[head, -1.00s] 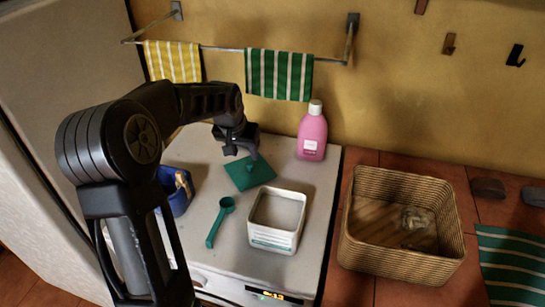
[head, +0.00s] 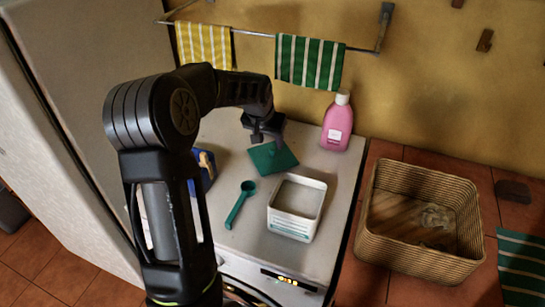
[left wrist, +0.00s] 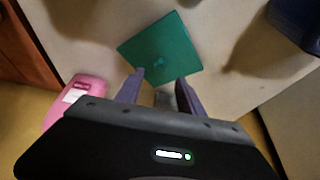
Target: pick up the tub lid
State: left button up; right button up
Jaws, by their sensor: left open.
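The tub lid (head: 273,159) is a flat green square lying on the white top of the machine, behind the tub. It also shows in the left wrist view (left wrist: 172,45), with a small knob at its middle. The open white tub (head: 297,207) stands in front of it, with pale contents. My left gripper (head: 266,138) is over the back edge of the lid. In the left wrist view its two fingers (left wrist: 158,88) are apart with nothing between them, and the lid lies just beyond their tips. The gap in height between fingers and lid is hard to judge. My right gripper is not in view.
A green scoop (head: 240,204) lies left of the tub. A pink bottle (head: 337,123) stands right of the lid near the wall. A blue container (head: 207,177) is partly hidden behind my left arm.

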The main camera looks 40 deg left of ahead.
aim_at(272, 149)
pick_arm(q)
jog(key=p+x, duration=0.1)
jog(key=x, duration=0.3)
jog(key=shift+f+p, duration=0.1)
jog(key=shift+p, duration=0.25)
jog(key=shift+w+f, duration=0.1)
jog(key=shift+f, duration=0.35)
jog(key=shift+c, duration=0.4)
grip_shut()
